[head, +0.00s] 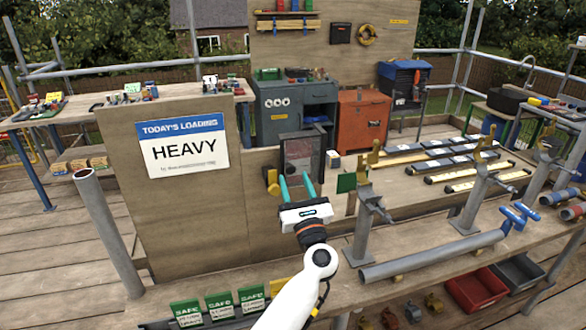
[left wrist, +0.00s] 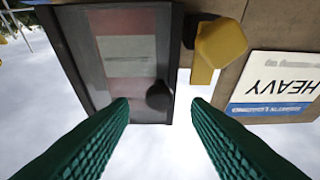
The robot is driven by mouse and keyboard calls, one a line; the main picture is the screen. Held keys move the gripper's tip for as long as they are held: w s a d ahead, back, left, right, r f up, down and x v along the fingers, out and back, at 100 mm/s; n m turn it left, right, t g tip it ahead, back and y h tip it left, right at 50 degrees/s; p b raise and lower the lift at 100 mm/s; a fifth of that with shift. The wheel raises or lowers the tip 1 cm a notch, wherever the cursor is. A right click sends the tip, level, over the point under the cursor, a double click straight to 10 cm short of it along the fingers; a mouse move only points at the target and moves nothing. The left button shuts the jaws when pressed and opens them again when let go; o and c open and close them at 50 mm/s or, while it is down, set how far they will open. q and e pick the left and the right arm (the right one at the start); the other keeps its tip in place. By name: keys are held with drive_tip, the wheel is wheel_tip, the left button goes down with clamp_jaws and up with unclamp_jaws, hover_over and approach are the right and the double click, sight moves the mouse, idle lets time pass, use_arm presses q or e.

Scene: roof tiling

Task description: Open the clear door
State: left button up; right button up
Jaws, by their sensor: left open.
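The clear door (head: 302,150) has a dark frame and stands on the wooden panel, just beyond my left gripper. In the left wrist view the clear door (left wrist: 80,75) fills the upper left, with a pale and reddish sheet behind the pane. It looks shut. A round black knob (left wrist: 159,95) sits near its edge. My left gripper (head: 296,176) is open, its two green fingers pointing at the door. In the left wrist view the knob appears between the fingertips of the left gripper (left wrist: 160,104); I cannot tell whether they touch it. My right gripper is not in view.
A yellow fitting (head: 272,182) is close beside the door, near the left finger; it also shows in the left wrist view (left wrist: 220,45). A HEAVY sign (head: 182,148) is on the panel to the left. A grey pipe (head: 432,256) lies on the bench to the right.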

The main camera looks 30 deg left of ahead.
use_arm(q)
drive_tip(key=shift+p+x, duration=0.3)
drive_tip(key=shift+x, duration=0.9)
clamp_jaws()
